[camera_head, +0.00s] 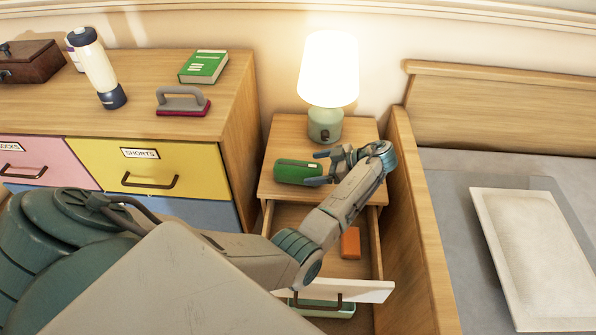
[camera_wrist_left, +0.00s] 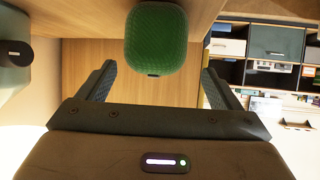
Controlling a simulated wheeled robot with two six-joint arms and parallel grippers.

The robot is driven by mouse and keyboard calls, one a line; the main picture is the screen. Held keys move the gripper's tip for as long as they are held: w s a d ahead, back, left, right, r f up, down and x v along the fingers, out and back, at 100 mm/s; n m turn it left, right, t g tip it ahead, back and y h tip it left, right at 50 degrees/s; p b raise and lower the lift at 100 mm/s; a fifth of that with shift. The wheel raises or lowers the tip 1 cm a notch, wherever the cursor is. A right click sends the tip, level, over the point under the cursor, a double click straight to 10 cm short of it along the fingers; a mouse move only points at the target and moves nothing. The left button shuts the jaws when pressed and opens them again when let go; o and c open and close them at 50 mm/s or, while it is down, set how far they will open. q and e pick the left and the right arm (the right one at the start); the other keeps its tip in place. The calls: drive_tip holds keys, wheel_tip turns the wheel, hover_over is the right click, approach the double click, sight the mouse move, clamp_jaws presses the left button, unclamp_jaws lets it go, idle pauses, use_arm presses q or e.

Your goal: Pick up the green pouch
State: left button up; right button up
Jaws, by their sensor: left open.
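The green pouch (camera_head: 297,171) lies on the bedside table (camera_head: 268,188) in front of the lamp. My left gripper (camera_head: 315,168) is at its right end, with the fingers open and pointing left toward it. In the left wrist view, the textured green end of the pouch (camera_wrist_left: 156,38) appears centred between the directions of the two open fingers (camera_wrist_left: 158,76). It sits beyond their tips, and nothing is held. Whether a finger touches the pouch is unclear. My right gripper is not in view.
A lit lamp (camera_head: 326,85) stands close behind the pouch. The table's drawer (camera_head: 345,290) is open, with an orange item (camera_head: 350,243) inside. The bed's side panel (camera_head: 418,220) is right of my arm. The dresser (camera_head: 225,120) is left, holding a green book (camera_head: 204,66).

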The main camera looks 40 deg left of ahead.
sight(305, 170)
use_arm(q)
drive_tip(key=x, duration=0.4)
drive_tip(key=shift+a+f+p, duration=0.2)
drive_tip(key=shift+a+p, duration=0.05)
drive_tip(key=shift+p, duration=0.05)
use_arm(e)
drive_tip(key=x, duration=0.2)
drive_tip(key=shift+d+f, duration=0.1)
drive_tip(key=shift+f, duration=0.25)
use_arm(q)
drive_tip(key=c, duration=1.2)
